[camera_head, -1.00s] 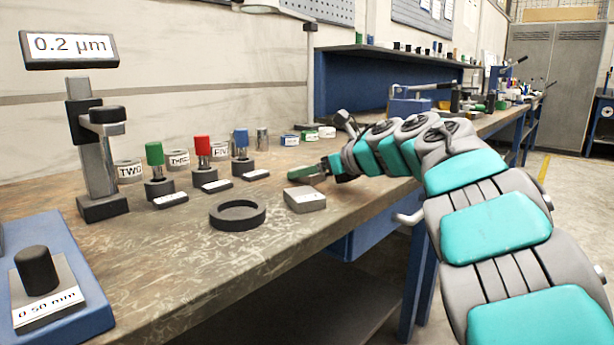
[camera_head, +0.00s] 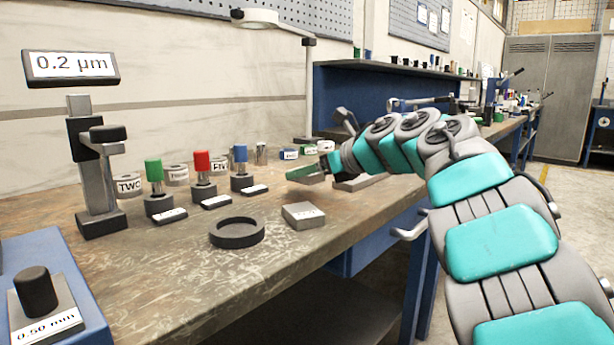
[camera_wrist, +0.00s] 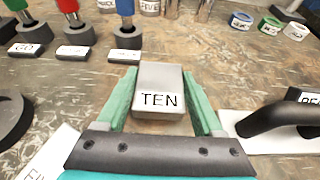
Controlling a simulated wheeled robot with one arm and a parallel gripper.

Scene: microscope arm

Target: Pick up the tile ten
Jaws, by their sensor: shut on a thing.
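In the head view my gripper (camera_head: 306,172) is over the right part of the bench, pointing left. The tile is mostly hidden there behind the green finger. I cannot tell exactly how high it is above the bench.
A grey labelled block (camera_head: 303,216) and a dark ring (camera_head: 237,224) lie in front of my gripper. Stands with green (camera_head: 154,170), red (camera_head: 202,161) and blue (camera_head: 240,154) knobs are to the left. A black handle on a white plate (camera_wrist: 235,122) is close on the right.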

